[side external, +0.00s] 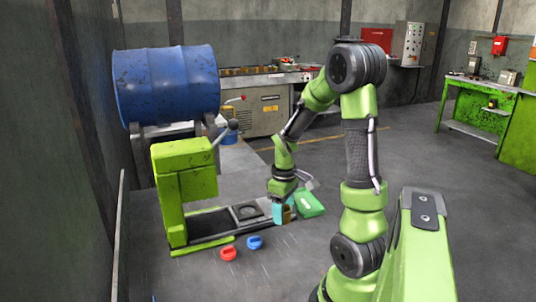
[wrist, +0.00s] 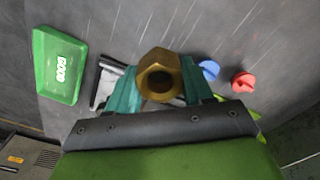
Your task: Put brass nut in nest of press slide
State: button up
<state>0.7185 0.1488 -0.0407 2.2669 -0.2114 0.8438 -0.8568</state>
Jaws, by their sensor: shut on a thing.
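The brass nut (wrist: 158,62) is a hexagonal, golden piece with a round hole, held between the teal fingers of my gripper (wrist: 160,84) in the wrist view. In the side view my gripper (side external: 281,212) is low, just right of the press slide's near end, and the nut is a small brownish patch there. The green press (side external: 184,180) stands at the left. Its slide (side external: 211,223) extends right, carrying a grey plate with a dark round nest (side external: 246,211) that looks empty. In the wrist view the slide (wrist: 107,82) is partly hidden behind the fingers and nut.
A green tray (side external: 310,204) lies right of my gripper. A red knob-like piece (side external: 228,254) and a blue one (side external: 254,243) lie in front of the slide. The press lever (side external: 226,132) rises above the press.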

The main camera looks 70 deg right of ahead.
notch_tip(320, 180, up, 2)
jog(key=shift+w+r, duration=0.1)
jog(key=shift+r, duration=0.1)
jog(key=shift+w, duration=0.3)
jog(key=w+d, duration=0.1)
jog(key=w, duration=0.3)
jog(key=w+d, duration=0.2)
jog(key=w, duration=0.2)
jog(key=w+d+f, duration=0.1)
jog(key=w, duration=0.3)
jog(key=shift+d, duration=0.25)
jog(key=shift+w+d+r, duration=0.2)
jog(key=shift+w, duration=0.2)
jog(key=shift+f, duration=1.85)
jog(key=shift+f, duration=0.9)
jog(key=o, duration=1.5)
jog(key=shift+s, duration=0.1)
